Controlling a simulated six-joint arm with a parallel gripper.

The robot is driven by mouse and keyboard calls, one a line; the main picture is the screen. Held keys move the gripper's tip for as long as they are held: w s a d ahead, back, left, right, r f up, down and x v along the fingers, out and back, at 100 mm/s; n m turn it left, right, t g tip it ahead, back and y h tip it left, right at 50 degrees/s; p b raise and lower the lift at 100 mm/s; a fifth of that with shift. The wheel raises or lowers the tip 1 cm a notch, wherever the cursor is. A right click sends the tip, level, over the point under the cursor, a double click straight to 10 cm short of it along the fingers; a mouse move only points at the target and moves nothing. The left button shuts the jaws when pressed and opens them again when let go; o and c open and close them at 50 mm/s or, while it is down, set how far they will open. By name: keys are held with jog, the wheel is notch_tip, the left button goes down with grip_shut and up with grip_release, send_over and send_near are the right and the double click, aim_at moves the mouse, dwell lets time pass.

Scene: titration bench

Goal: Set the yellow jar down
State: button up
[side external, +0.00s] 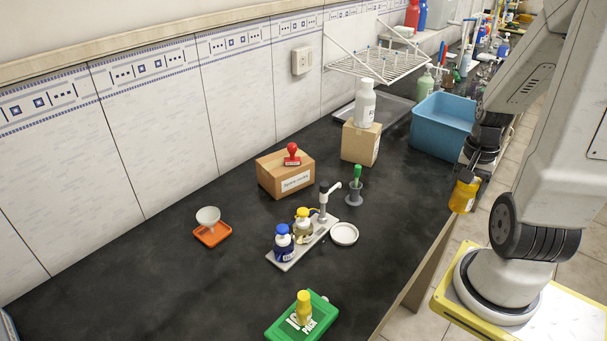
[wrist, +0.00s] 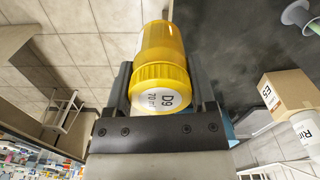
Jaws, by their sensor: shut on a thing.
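The yellow jar (side external: 465,192) is amber with a yellow lid and hangs in the air by the bench's right edge in the side external view. In the wrist view the jar (wrist: 162,45) lies between the two dark fingers, its lid label reading "D9" facing the camera. My gripper (side external: 472,176) is shut on the jar; the fingers also show in the wrist view (wrist: 163,92). A smaller yellow bottle (side external: 304,308) stands on a green box (side external: 281,324) at the front of the bench.
The dark bench top (side external: 375,275) is clear at the right front. A blue tub (side external: 440,121), a carton (side external: 360,143) bearing a white bottle, a grey stand with a green-handled tool (side external: 355,190), a white dish (side external: 344,234) and a bottle tray (side external: 300,248) occupy the bench.

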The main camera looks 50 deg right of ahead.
jog(key=shift+s+d, duration=0.15)
jog(key=shift+s, duration=0.05)
jog(key=w+d+f, duration=0.9)
jog(key=w, duration=0.1)
jog(key=shift+f, duration=0.2)
dwell(0.7)
jog(key=shift+d, duration=0.1)
jog(key=shift+w+d+f, duration=0.15)
jog(key=shift+f, duration=1.65)
jog(key=shift+f, duration=0.2)
